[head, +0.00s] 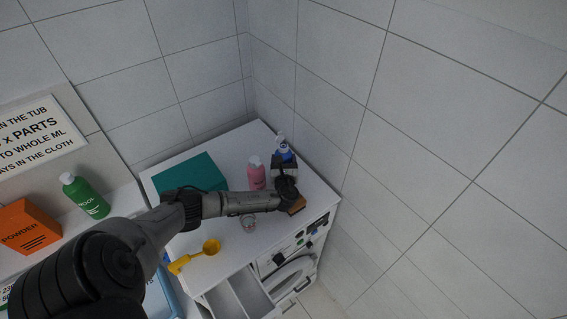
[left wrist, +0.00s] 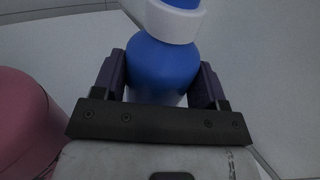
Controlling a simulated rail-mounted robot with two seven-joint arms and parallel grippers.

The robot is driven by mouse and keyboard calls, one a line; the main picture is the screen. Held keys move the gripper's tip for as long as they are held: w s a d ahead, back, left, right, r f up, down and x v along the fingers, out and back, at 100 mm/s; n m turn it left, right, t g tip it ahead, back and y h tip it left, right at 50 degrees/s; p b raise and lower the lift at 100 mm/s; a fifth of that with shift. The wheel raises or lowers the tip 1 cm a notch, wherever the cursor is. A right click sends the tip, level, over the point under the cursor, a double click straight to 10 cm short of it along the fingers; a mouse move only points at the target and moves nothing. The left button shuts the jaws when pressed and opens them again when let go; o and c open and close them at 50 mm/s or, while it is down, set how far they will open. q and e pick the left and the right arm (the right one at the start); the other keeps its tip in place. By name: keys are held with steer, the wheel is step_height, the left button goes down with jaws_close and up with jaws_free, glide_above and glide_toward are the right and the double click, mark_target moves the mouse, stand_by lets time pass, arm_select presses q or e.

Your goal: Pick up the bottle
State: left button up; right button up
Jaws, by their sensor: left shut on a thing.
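A blue bottle with a white collar (head: 283,148) stands at the back right corner of the white washing machine top. In the left wrist view the blue bottle (left wrist: 160,70) is between the two dark fingers. My left gripper (head: 284,161) is shut on it, and the gripper body hides the bottle's lower part in the head view. A pink bottle with a white cap (head: 256,174) stands just left of the gripper; its side also shows in the left wrist view (left wrist: 28,125). My right gripper is not in view.
A green box (head: 190,173), a yellow scoop (head: 195,256), a small clear cup (head: 248,223) and a brown block (head: 297,206) are on the machine top. An open drawer (head: 240,295) juts out in front. Tiled walls stand close behind and right.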

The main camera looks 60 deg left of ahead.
mark_target(284, 154)
arm_select(q)
steer(key=shift+c, duration=1.2)
steer(key=shift+r, duration=0.1)
steer(key=shift+r, duration=0.45)
step_height(284, 154, up, 3)
steer(key=shift+f+b, duration=0.15)
steer(key=shift+b, duration=0.2)
steer(key=w+d+r, duration=0.1)
steer(key=d+r, duration=0.1)
steer(key=d, duration=0.1)
steer(key=w+d+r+b, duration=0.1)
steer(key=d+r, duration=0.2)
steer(key=d, duration=0.1)
steer(key=w+d+r+b, duration=0.1)
steer(key=d+r, duration=0.1)
steer(key=d, duration=0.2)
steer(key=shift+w+r, duration=0.15)
steer(key=shift+w, duration=0.1)
steer(key=shift+d, duration=0.1)
